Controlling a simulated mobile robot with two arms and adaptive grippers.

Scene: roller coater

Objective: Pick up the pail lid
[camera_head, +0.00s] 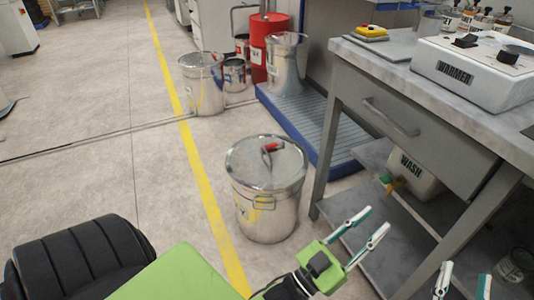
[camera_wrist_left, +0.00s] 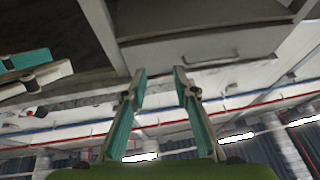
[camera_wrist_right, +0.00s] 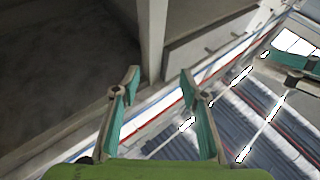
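The pail lid (camera_head: 255,172) is a round, shiny metal disc with a red-gripped handle (camera_head: 271,147). It lies on top of a metal pail (camera_head: 258,222) standing on the floor in the middle of the head view. My left gripper (camera_head: 376,219) is open and empty, to the right of the pail and apart from it. Its open fingers also show in the left wrist view (camera_wrist_left: 160,82). My right gripper (camera_head: 466,272) is open and empty at the lower right, and its fingers also show in the right wrist view (camera_wrist_right: 161,82). Neither wrist view shows the lid.
A grey workbench (camera_head: 375,62) with a drawer stands on the right, bearing a white warmer (camera_head: 470,75). A jug marked WASH (camera_head: 415,172) sits on its lower shelf. Another pail (camera_head: 204,88) and a red drum (camera_head: 270,45) stand behind. The floor left of the lidded pail is clear.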

